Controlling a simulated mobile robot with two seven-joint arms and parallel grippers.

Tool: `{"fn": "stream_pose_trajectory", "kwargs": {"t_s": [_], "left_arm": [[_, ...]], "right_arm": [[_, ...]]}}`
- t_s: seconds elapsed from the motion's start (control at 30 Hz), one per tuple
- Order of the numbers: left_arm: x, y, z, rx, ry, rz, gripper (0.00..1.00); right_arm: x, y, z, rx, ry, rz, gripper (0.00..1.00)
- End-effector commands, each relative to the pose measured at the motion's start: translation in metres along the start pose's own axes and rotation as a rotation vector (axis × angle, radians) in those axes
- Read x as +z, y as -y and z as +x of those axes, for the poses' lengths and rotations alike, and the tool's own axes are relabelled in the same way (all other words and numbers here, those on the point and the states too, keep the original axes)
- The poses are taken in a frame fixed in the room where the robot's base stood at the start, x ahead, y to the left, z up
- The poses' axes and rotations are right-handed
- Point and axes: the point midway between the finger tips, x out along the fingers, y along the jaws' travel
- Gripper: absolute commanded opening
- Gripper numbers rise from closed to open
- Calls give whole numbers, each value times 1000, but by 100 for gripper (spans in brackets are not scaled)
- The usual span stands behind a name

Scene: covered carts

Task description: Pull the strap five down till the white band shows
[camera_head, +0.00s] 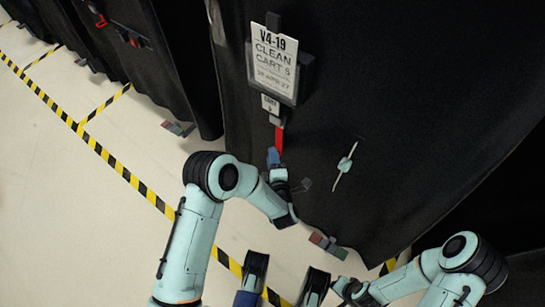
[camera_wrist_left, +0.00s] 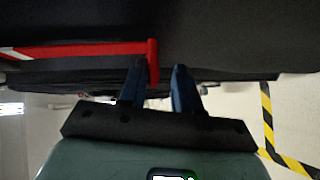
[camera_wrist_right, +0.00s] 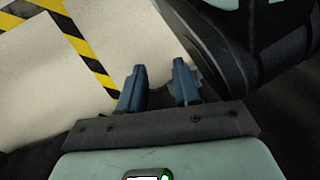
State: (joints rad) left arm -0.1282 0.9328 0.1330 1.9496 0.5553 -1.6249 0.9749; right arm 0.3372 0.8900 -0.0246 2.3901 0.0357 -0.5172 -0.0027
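The red strap (camera_head: 279,138) hangs from below the sign "V4-19 CLEAN CART 5" (camera_head: 275,62) on the black cover (camera_head: 400,90). A small white tag (camera_head: 270,104) sits above it. In the left wrist view the strap (camera_wrist_left: 85,48) runs in from the left to a wider red end piece (camera_wrist_left: 153,62). My left gripper (camera_head: 274,157) is at the strap's lower end. Its fingers (camera_wrist_left: 160,80) are apart, with the end piece at the left finger. My right gripper (camera_wrist_right: 160,85) is open and empty.
A pale clip with a thin rod (camera_head: 345,165) is on the cover to the right. Coloured blocks (camera_head: 327,245) lie at its lower edge. Other covered carts (camera_head: 110,50) stand at the left. Yellow-black tape (camera_head: 120,168) crosses the open floor.

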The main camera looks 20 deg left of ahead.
Motion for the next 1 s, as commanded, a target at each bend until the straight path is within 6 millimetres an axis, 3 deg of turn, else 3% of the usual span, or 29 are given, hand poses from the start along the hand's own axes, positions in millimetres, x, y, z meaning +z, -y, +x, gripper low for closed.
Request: {"fn": "stream_pose_trajectory", "kwargs": {"t_s": [0.27, 0.7, 1.0], "left_arm": [[0, -2, -10, 3, 1, -2, 32], [1, -2, -102, 0, 4, 0, 32], [0, 0, -133, 0, 1, 0, 32]], "right_arm": [[-3, 3, -4, -6, -13, -4, 32], [-38, 34, -36, -63, -137, -36, 32], [-43, 41, -44, -75, -157, -43, 32]]}}
